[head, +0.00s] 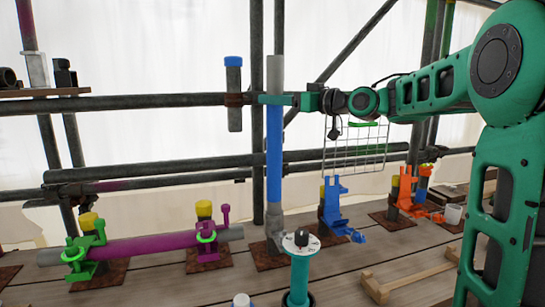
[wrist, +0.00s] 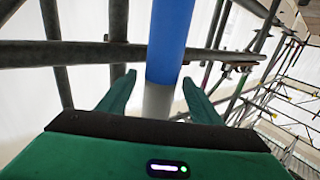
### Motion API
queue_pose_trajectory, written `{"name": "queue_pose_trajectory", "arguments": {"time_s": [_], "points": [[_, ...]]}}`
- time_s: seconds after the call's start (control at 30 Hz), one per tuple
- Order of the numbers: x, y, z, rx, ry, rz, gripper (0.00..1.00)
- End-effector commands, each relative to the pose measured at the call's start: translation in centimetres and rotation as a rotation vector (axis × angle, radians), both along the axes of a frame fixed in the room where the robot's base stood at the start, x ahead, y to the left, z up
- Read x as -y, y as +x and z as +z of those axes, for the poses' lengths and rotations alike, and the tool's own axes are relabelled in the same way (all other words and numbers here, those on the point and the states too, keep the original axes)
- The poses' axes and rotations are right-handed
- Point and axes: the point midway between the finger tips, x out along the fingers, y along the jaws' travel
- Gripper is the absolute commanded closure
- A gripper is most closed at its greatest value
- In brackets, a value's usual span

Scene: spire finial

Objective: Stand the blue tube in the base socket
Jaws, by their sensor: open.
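The blue tube (head: 274,150) stands upright in the head view, with a blue middle and a grey upper end. Its foot meets the grey base socket (head: 274,216) on a rusty plate, and it looks seated there, though the inside of the socket is hidden. My gripper (head: 275,99) is at the tube's upper part, near where grey meets blue. In the wrist view the tube (wrist: 170,40) passes between the two spread green fingers (wrist: 158,95), with gaps visible on both sides of it.
A magenta tube (head: 155,244) lies level in clamps at left. A blue clamp (head: 335,210) and an orange clamp (head: 407,197) stand right of the socket. A dark horizontal rail (head: 130,104) runs behind the gripper. A wire rack (head: 355,147) hangs to the right.

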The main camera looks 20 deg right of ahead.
Motion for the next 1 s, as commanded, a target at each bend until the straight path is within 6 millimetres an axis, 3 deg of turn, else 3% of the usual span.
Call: {"name": "queue_pose_trajectory", "arguments": {"time_s": [0.13, 0.37, 0.43, 0.63, 1.0], "points": [[-0.7, 1.07, 0.03, 0.0, 0.0, 0.0, 0.41], [-0.81, 1.23, 0.05, 0.0, 0.0, -0.001, 0.41], [-0.8, 1.22, 0.05, 0.0, 0.0, -0.001, 0.51], [-0.8, 1.21, 0.05, 0.0, 0.0, -0.001, 0.98], [-0.79, 1.16, 0.36, 0.006, 0.0, -0.001, 1.0]]}}
